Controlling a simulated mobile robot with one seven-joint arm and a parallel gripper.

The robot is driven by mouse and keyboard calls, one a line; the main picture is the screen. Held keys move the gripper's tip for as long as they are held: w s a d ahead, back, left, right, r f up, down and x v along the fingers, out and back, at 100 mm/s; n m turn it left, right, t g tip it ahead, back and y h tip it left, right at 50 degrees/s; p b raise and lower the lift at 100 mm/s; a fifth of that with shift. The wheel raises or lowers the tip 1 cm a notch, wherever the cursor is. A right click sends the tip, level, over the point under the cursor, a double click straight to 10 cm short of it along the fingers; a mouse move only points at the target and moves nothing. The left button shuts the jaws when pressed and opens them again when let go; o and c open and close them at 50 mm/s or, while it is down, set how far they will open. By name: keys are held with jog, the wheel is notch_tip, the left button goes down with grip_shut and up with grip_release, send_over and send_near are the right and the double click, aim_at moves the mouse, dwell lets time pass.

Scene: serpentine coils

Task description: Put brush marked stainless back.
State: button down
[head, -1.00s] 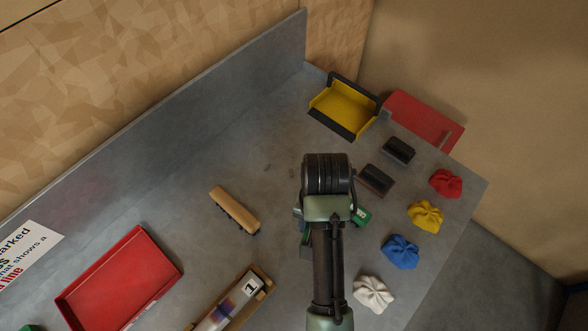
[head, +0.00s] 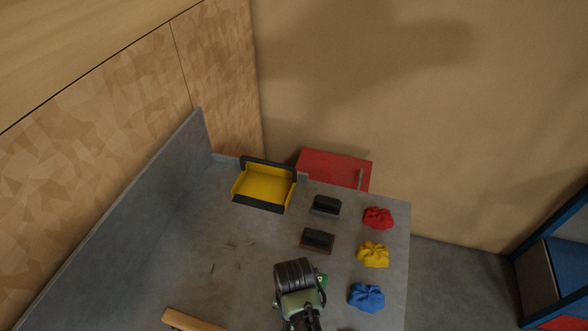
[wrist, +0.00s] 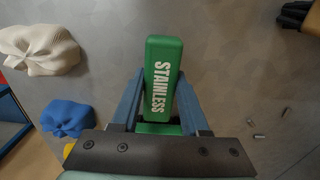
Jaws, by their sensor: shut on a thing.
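The green brush (wrist: 161,75) with white lettering "STAINLESS" is between the two blue fingers of my gripper (wrist: 160,108) in the wrist view. The fingers are shut on its sides. Its underside is hidden, so I cannot tell whether it touches the table. In the head view a small part of the green brush (head: 322,281) shows just right of my dark wrist. The fingers are hidden there below the wrist.
Two dark blocks (head: 317,240) (head: 326,206) sit beyond my wrist. Red (head: 378,218), yellow (head: 373,254) and blue (head: 366,297) cloths line the right edge. A yellow tray (head: 262,188) stands at the back. Small metal bits (wrist: 256,135) lie on the grey table (head: 225,285).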

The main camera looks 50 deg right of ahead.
jog(key=shift+f, duration=0.15)
jog(key=shift+c, duration=2)
grip_release()
